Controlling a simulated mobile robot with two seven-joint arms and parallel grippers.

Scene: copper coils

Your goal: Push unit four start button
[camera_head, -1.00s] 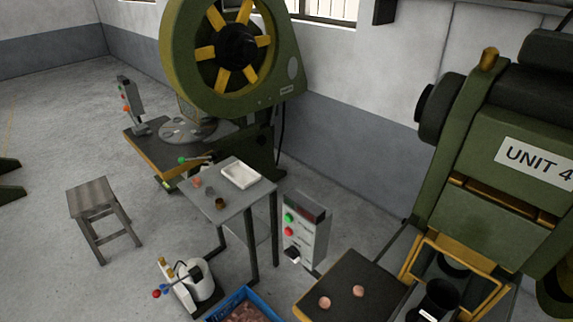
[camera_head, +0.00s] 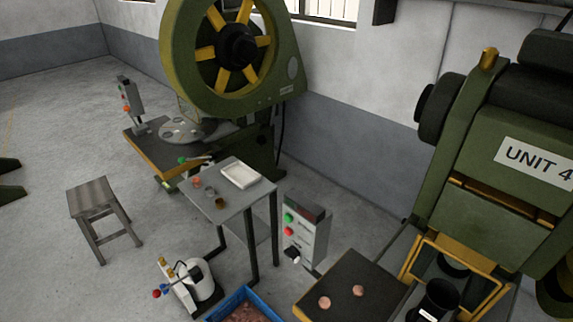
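The unit four press (camera_head: 490,165) is a green machine on the right with a white "UNIT 4" sign. A grey control box (camera_head: 318,240) stands upright just left of it. On its front are a green button (camera_head: 288,217), a red button (camera_head: 288,231) below it, and a black and white knob (camera_head: 292,254) lower down. The button labels are too small to read. Neither of my grippers is seen in the head view, and nothing touches the box.
A dark work table (camera_head: 345,275) with two copper discs juts out before the press. A grey side table (camera_head: 235,205), a blue crate (camera_head: 222,309) and a white device (camera_head: 200,283) stand left of the box. A stool (camera_head: 90,193) and open floor lie farther left, near another green press (camera_head: 262,95).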

